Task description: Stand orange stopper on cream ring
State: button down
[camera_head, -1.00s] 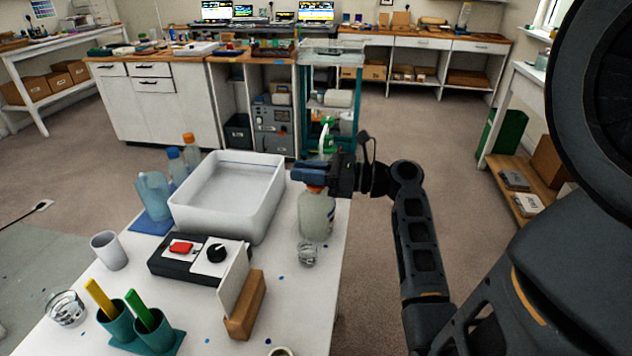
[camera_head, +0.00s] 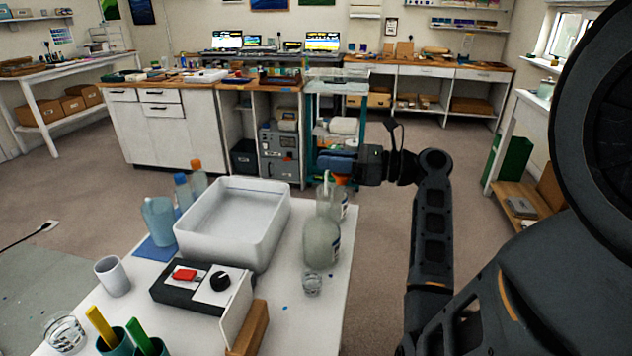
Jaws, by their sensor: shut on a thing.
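The orange stopper (camera_head: 341,181) is held in my gripper (camera_head: 336,166), which is shut on it above the far right corner of the white table. Only a small orange part shows below the bluish fingers. The stopper is clear of the pale round bottle (camera_head: 321,243) that stands nearer on the table. The cream ring cannot be made out in this view.
A second bottle (camera_head: 337,205) stands behind the pale one, close below my gripper. A small clear glass (camera_head: 312,284) stands in front. A white tray (camera_head: 285,220) and a control box (camera_head: 170,296) are to the left on the table (camera_head: 310,330).

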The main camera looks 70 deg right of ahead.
jog(key=s+d+r+p, duration=0.3)
jog(key=d+r+p, duration=0.2)
jog(key=r, duration=0.2)
jog(key=shift+s+p, duration=0.15)
jog(key=shift+p, duration=0.25)
dwell(0.3)
